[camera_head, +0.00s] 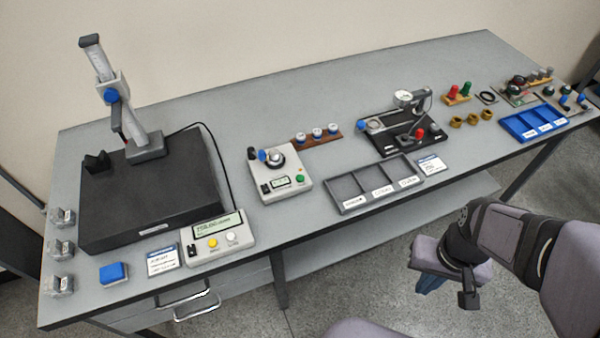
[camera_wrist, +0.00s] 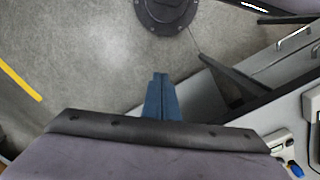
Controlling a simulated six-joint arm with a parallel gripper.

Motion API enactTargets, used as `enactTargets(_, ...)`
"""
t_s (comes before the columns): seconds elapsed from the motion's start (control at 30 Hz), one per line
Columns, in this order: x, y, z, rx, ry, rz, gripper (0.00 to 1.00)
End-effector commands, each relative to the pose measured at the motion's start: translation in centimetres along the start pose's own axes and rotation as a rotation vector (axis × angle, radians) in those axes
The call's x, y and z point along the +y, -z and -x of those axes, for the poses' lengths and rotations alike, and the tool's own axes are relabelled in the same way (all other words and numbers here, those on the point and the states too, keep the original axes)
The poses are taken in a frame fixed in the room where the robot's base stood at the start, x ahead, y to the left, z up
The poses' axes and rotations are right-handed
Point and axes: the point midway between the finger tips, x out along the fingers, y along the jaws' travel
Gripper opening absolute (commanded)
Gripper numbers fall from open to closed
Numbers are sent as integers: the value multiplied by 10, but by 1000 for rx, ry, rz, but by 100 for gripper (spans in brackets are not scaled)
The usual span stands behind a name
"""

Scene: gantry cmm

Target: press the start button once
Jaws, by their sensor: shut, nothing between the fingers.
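A beige instrument box (camera_head: 279,176) sits near the middle of the bench. It has a small display, a green button (camera_head: 299,178) and a round silver part on top. The labels are too small to read, so I cannot tell which button is marked start. My gripper (camera_head: 430,285) is off the front of the bench, over the floor, apart from every button. In the wrist view, its blue fingers (camera_wrist: 160,78) are together and empty.
A height gauge (camera_head: 124,105) stands on a black plate (camera_head: 150,195) at the left. A grey divided tray (camera_head: 347,205) and a black fixture (camera_head: 385,140) lie right of the instrument box. A blue tray (camera_head: 503,128) is at the far right. The bench edge is clear between readout and grey tray.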

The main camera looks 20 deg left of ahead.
Motion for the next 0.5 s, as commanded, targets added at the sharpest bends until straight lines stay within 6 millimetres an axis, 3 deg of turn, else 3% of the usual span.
enactTargets(0.03, -7, -4, 11, -25, -1, 31, 0)
enactTargets(0.3, -42, -40, 27, -234, -31, 232, 0)
enactTargets(0.5, -59, -41, 31, -327, -98, 419, 0)
